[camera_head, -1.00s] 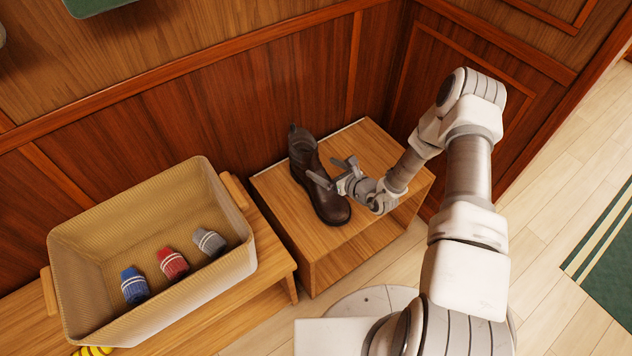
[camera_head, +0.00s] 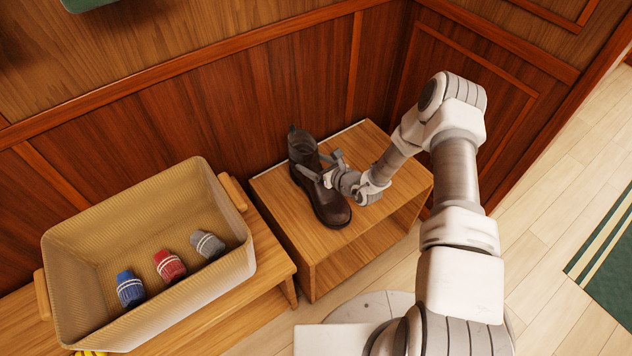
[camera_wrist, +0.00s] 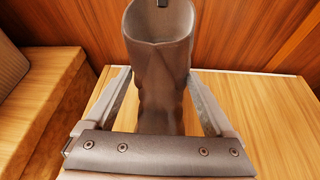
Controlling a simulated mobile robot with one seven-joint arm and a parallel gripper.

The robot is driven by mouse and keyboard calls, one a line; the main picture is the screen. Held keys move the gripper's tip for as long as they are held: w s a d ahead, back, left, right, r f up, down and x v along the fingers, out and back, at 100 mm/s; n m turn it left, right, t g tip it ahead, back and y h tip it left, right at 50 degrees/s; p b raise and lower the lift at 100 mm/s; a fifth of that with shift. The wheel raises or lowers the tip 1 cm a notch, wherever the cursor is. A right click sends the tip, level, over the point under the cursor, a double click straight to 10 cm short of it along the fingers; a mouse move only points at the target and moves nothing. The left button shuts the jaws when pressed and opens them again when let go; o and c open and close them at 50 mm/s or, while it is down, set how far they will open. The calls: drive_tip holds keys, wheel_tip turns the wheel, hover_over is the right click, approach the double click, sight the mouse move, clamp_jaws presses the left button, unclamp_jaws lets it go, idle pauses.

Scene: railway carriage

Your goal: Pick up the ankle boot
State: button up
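The ankle boot (camera_head: 326,202) is dark brown and stands upright on a small wooden cabinet, its toe towards the camera and its shaft at the back. In the wrist view the boot's open shaft (camera_wrist: 160,62) rises between the two fingers. My gripper (camera_head: 320,166) is at the boot's shaft, with a finger on either side; it also shows in the wrist view (camera_wrist: 159,95). The fingers are spread, and small gaps seem to show between them and the boot. The lower part of the boot is hidden in the wrist view.
The wooden cabinet (camera_head: 277,196) stands against the panelled wall. To its left, a woven basket (camera_head: 150,318) holds blue, red and grey rolled socks (camera_head: 169,265) on a wooden bench (camera_head: 275,272).

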clamp_jaws()
drive_tip(key=shift+r, duration=0.2)
